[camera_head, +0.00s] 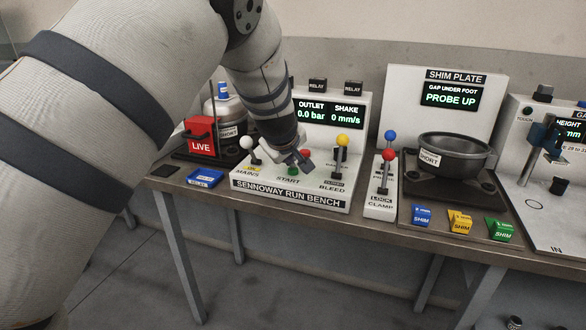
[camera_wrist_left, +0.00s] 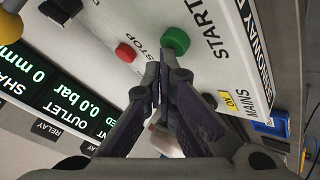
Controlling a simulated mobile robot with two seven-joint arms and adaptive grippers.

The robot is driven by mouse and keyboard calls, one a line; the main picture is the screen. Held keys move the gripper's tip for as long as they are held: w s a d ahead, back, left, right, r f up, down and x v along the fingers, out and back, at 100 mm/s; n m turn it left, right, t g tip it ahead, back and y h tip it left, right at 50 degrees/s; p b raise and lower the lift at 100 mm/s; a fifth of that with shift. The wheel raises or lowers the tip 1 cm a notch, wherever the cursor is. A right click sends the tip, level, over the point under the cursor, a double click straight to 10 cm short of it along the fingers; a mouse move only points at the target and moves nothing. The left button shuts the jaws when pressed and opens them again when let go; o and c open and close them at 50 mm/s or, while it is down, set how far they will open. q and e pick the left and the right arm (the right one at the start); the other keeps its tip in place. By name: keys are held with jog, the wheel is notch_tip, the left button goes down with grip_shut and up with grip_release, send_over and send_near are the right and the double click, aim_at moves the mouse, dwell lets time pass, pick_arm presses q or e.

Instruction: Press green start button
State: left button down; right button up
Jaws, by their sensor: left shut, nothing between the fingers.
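The green start button (camera_head: 292,170) is on the sloped white panel of the run bench (camera_head: 290,196), partly hidden by my left gripper (camera_head: 301,163). In the left wrist view the green button (camera_wrist_left: 176,41) shows beside the word START, just beyond the closed fingertips of my left gripper (camera_wrist_left: 166,60). The fingertips are close to its edge; I cannot tell whether they touch it. The fingers are shut with nothing between them. The red stop button (camera_wrist_left: 125,52) sits beside the green one. My right gripper is not in view.
A white-knobbed mains lever (camera_head: 247,145) and a yellow-knobbed bleed lever (camera_head: 342,143) flank the buttons. The display (camera_head: 329,112) reads 0.0 bar and 0 mm/s. A red LIVE box (camera_head: 201,137) stands left; the clamp levers (camera_head: 385,165) and shim plate station (camera_head: 440,110) stand right.

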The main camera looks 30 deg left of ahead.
aim_at(290, 169)
pick_arm(q)
jog(key=shift+f, duration=0.3)
dwell(0.5)
jog(key=shift+r, duration=1)
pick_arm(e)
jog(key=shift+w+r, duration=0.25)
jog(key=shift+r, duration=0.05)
pick_arm(q)
jog(key=shift+r+p, duration=0.65)
jog(key=shift+r, duration=1.85)
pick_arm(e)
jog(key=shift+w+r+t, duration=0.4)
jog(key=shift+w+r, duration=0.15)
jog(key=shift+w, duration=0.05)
pick_arm(q)
jog(key=shift+f, duration=0.15)
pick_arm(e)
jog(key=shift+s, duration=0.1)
